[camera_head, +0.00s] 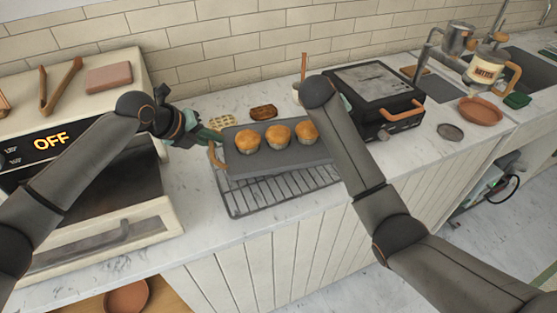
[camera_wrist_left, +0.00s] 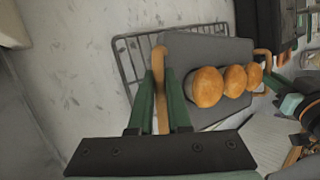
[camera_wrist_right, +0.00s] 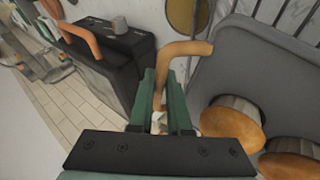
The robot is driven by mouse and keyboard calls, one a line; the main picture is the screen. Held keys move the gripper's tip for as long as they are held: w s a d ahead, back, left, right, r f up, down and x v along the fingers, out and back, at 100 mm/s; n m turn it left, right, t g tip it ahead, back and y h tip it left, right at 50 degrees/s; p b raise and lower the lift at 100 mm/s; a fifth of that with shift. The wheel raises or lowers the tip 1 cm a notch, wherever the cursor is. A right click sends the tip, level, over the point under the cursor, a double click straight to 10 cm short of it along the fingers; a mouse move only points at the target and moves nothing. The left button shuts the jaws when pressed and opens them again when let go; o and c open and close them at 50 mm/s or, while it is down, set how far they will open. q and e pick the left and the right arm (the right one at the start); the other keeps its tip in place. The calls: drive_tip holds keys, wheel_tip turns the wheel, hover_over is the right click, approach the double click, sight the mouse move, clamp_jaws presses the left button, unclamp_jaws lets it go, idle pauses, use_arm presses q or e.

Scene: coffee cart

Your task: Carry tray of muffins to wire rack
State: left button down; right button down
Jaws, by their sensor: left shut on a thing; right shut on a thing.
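A grey tray (camera_head: 240,168) carries three muffins (camera_head: 278,135) in a row and has a tan handle at each end. In the head view it is over the wire rack (camera_head: 265,197), whose front part shows below it; I cannot tell whether they touch. My left gripper (camera_head: 208,137) is shut on the left handle, which shows between its green fingers in the left wrist view (camera_wrist_left: 160,100). My right gripper (camera_wrist_right: 162,105) is shut on the other handle (camera_wrist_right: 180,52) in the right wrist view. In the head view my right arm hides that handle.
An oven (camera_head: 110,232) marked OFF stands at the left, with tongs (camera_head: 60,85) on top. A black appliance with a handle (camera_head: 375,95) stands right of the tray. Waffles (camera_head: 222,122) lie behind the tray. The counter has bare room in front of the black appliance.

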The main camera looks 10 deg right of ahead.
sight(324, 151)
use_arm(q)
drive_tip(key=shift+f, duration=0.15)
use_arm(e)
drive_tip(key=shift+d+f, duration=0.1)
